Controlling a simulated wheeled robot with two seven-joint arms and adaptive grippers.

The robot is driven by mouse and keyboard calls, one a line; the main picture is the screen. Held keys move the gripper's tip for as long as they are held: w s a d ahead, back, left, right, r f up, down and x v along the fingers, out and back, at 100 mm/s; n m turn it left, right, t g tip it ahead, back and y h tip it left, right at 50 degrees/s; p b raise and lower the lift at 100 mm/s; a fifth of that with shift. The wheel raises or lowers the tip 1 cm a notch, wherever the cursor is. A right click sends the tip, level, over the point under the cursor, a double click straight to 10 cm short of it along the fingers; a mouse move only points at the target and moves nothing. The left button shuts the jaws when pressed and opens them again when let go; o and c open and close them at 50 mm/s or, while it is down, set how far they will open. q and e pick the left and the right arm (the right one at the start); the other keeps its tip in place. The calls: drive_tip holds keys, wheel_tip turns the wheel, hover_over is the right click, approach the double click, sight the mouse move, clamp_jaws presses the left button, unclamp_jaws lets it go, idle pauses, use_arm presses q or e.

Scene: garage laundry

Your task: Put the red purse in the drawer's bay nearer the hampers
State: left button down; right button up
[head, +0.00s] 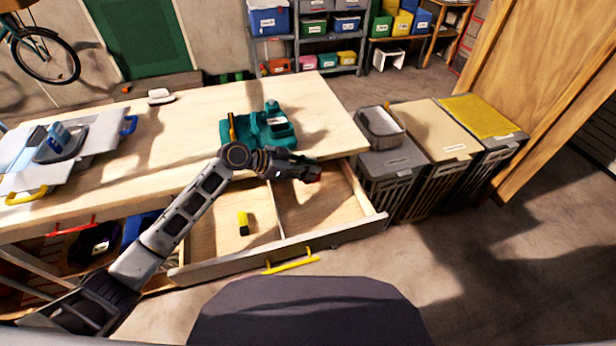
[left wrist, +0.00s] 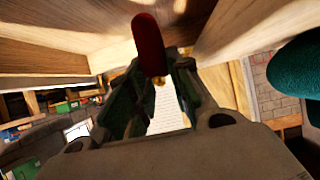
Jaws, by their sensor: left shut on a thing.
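The red purse (head: 315,175) is small and dark red, held at the tip of my left gripper (head: 300,172), over the back of the drawer's right bay (head: 315,208), the one nearer the hampers. In the left wrist view the purse (left wrist: 148,45) sits between the fingertips (left wrist: 152,78), with wooden surfaces close around it. I cannot tell its exact height above the bay floor. The drawer (head: 345,233) is open, with a divider (head: 276,208) between two bays. My right gripper is not in view.
A yellow and black item (head: 243,223) lies in the left bay. A teal case (head: 258,128) stands on the workbench (head: 190,120) behind my gripper. Hampers (head: 390,165) stand right of the drawer, with a grey basket (head: 380,127) on the nearest.

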use_arm(q)
drive_tip(key=shift+f, duration=1.85)
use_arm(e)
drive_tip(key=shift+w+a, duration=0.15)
use_arm(q)
drive_tip(key=shift+f, duration=0.1)
drive_tip(key=c, duration=1.3)
unclamp_jaws()
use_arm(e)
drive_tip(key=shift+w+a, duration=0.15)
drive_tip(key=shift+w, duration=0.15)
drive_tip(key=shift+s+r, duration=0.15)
